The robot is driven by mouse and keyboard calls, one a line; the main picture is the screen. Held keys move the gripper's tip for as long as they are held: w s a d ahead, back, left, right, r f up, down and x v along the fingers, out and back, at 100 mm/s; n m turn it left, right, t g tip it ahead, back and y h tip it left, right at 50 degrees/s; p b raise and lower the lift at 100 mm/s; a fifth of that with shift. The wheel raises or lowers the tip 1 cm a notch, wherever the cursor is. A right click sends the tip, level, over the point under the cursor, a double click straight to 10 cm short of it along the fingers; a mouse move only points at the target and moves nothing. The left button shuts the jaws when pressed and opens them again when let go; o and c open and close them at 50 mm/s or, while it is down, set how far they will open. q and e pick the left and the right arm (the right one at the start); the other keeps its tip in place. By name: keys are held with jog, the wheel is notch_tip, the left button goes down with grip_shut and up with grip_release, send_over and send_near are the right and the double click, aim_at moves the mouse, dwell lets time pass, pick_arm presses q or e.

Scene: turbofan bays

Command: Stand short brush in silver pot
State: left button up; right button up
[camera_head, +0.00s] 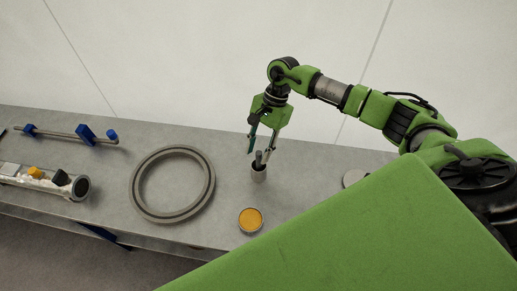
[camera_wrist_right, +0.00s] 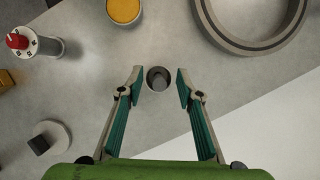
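The silver pot (camera_head: 258,175) stands on the grey bench, right of the large ring. A short dark brush (camera_head: 259,157) stands in it, with its upper end above the rim. In the right wrist view the pot (camera_wrist_right: 149,84) is seen from above, with the dark end of the brush (camera_wrist_right: 159,80) inside its rim. My right gripper (camera_head: 260,150) is just above the pot, pointing down. Its fingers are spread apart; in the wrist view the fingertips (camera_wrist_right: 159,74) lie on either side of the pot with gaps. My left gripper is not in view.
A large grey ring (camera_head: 142,209) lies left of the pot. An orange-filled round tin (camera_head: 250,220) is in front. A red-topped cylinder (camera_wrist_right: 40,43) stands nearby.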

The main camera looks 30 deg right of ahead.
jog(key=shift+d+r, duration=0.1)
jog(key=shift+r, duration=0.15)
jog(key=v, duration=1.1)
jog(key=shift+r, duration=0.2)
jog(key=shift+d, duration=0.15)
